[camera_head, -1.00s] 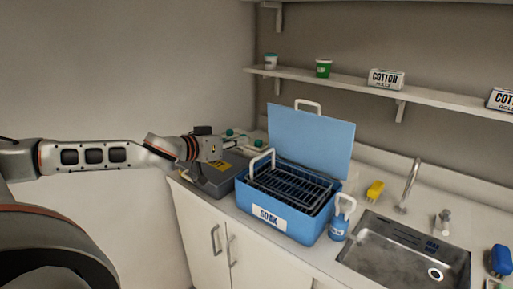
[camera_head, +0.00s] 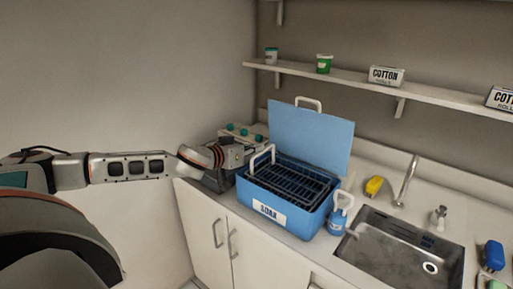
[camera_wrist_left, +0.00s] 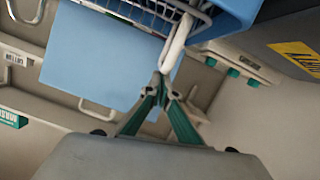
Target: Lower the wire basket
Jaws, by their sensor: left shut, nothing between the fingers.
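The dark wire basket (camera_head: 292,181) sits inside the blue SOAK tub (camera_head: 268,212), whose lid stands open. One white basket handle (camera_head: 262,157) rises at the tub's left side. My left gripper (camera_head: 255,153) is beside that handle. In the left wrist view the teal-padded fingers (camera_wrist_left: 163,80) meet at their tips, right by the end of the white handle (camera_wrist_left: 177,43); I cannot tell whether they touch it. The basket's wires (camera_wrist_left: 150,12) show at the top there. The basket's underside is hidden by the tub. My right gripper is not in view.
A grey device with teal knobs (camera_head: 244,132) stands behind my left gripper. The sink (camera_head: 400,255) and a yellow item (camera_head: 374,186) are to the right. A shelf (camera_head: 350,80) runs above.

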